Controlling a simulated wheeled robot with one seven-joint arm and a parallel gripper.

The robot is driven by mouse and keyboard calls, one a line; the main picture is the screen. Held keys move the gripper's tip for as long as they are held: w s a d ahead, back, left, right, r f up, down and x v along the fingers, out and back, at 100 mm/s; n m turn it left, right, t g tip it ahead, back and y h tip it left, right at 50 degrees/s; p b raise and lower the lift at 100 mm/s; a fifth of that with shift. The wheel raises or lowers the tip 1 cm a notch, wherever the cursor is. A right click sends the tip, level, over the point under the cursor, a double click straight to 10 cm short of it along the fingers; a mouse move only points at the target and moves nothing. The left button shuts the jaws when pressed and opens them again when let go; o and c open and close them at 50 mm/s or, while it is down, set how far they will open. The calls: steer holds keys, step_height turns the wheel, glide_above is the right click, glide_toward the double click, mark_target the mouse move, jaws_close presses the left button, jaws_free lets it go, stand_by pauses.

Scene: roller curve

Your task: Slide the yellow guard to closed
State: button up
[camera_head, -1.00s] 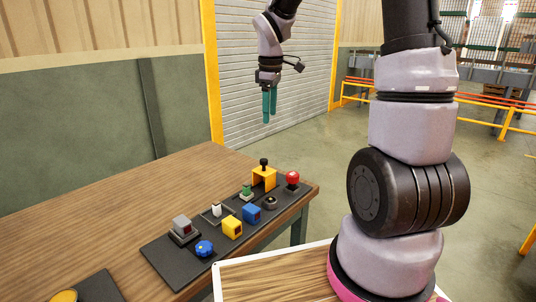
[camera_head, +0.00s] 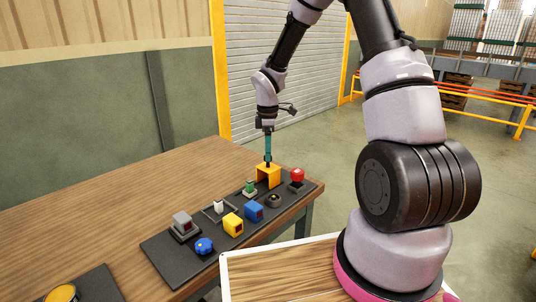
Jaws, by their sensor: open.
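The yellow guard (camera_head: 266,174) is an arch-shaped piece near the far right end of the black control panel (camera_head: 160,244). A black knob (camera_head: 267,164) stands on its top. My gripper (camera_head: 268,157), with teal fingers, points down right above the guard. Its fingertips are at the knob; I cannot tell whether they touch it or sit around it. The fingers overlap in this view, so the gap between them is hidden.
On the panel, a red button (camera_head: 297,175) stands right of the guard and a green-topped control (camera_head: 250,187) stands left. Blue (camera_head: 254,211) and yellow (camera_head: 233,224) blocks are in front. The wooden table (camera_head: 120,205) is clear behind the panel.

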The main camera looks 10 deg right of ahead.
steer(key=shift+f, duration=0.75)
jaws_close()
stand_by(0.9)
